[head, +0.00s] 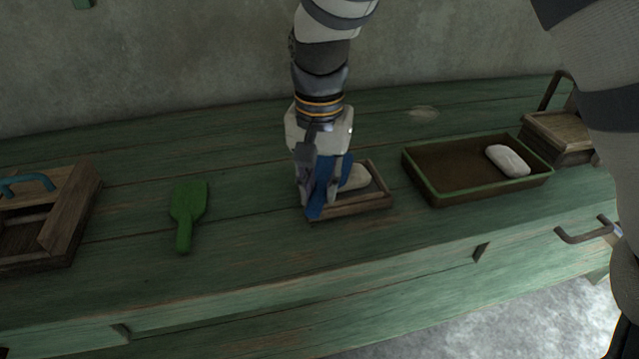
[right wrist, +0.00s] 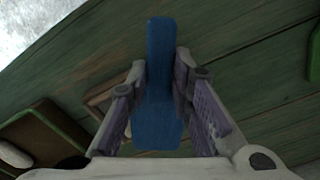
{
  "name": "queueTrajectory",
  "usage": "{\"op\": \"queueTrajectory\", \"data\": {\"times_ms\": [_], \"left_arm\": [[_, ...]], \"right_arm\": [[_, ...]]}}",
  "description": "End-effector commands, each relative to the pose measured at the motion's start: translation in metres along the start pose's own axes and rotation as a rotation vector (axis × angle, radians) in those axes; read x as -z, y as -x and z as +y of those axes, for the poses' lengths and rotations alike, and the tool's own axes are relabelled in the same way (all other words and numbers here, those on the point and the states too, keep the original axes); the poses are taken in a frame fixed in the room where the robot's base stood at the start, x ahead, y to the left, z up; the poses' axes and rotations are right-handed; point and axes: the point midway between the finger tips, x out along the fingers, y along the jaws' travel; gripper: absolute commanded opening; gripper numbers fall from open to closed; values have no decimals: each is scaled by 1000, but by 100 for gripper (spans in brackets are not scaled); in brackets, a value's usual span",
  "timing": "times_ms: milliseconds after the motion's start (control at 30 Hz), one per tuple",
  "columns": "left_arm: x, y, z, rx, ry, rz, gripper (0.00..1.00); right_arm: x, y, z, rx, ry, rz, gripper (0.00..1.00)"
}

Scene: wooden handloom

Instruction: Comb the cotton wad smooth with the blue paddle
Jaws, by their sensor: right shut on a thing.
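The blue paddle (head: 319,190) is gripped by my right gripper (head: 320,185), whose fingers are shut on it over the small wooden tray (head: 352,211). In the right wrist view the paddle (right wrist: 158,118) stands between the two fingers (right wrist: 160,85). A white cotton wad (head: 354,178) lies in the small tray, just right of the paddle and partly hidden by it. I cannot tell whether the paddle touches the wad. My left gripper does not show in these views.
A green paddle (head: 187,215) lies on the green bench to the left. A wooden box with a blue handle (head: 30,184) stands at the far left. A green-rimmed tray (head: 430,190) with another white wad (head: 507,160) is at right, beside a wooden block (head: 556,136).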

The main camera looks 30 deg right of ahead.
Motion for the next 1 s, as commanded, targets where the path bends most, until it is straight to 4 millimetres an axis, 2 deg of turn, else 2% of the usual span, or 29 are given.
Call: {"op": "queueTrajectory", "data": {"times_ms": [533, 900, 1000], "left_arm": [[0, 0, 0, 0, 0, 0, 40], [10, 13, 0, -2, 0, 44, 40], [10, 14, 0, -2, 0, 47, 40]], "right_arm": [[1, -5, 1, 0, -1, 0, 0], [20, -5, 40, 1, -2, 0, 0], [23, -7, 45, -1, 0, -1, 0]]}}
